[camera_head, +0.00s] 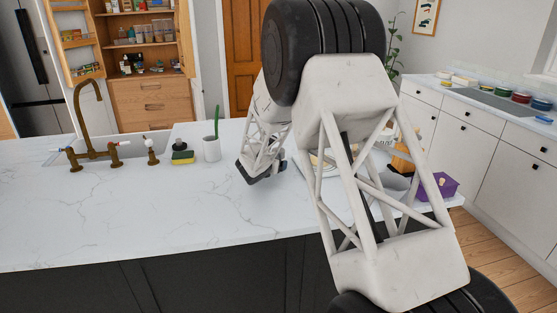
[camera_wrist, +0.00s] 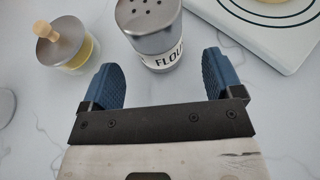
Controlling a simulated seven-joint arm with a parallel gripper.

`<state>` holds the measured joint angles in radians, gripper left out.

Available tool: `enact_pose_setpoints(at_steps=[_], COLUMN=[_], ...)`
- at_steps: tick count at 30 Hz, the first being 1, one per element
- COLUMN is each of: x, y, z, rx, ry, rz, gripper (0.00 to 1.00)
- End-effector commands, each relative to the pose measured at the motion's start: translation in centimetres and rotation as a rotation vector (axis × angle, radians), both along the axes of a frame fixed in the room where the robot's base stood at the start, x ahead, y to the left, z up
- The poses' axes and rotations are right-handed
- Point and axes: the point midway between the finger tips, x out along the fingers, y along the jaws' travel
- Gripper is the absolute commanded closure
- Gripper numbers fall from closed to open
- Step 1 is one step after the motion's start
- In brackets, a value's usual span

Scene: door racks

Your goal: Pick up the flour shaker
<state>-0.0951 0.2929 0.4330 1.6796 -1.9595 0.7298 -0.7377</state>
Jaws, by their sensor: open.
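The flour shaker (camera_wrist: 152,34) is a silver metal shaker with a holed top and a white label reading "FLOU", the rest cut from sight. In the wrist view it stands at the top centre, its upper end cut off by the frame. My gripper (camera_wrist: 160,74) is open, its two blue fingers pointing toward the shaker. The shaker's lower part lies in line with the gap between the fingertips, and nothing is gripped. In the head view my gripper (camera_head: 262,172) is low over the white counter, and I cannot make out the shaker behind my arm.
A glass jar with a wooden knob (camera_wrist: 62,44) stands left of the shaker. On the counter (camera_head: 130,215) are a sponge (camera_head: 182,154), a white cup (camera_head: 211,149) and a purple box (camera_head: 437,188). The front left counter is clear.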

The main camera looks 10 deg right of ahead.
Motion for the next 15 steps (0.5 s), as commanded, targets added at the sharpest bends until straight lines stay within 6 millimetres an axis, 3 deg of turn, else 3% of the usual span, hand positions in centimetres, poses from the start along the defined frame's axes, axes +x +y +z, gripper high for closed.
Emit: enact_pose_setpoints(at_steps=[15], x=[3.1], y=[-2.1], z=[-1.5], rx=[0.0], ry=[0.0], rz=[-0.001], gripper=[0.14])
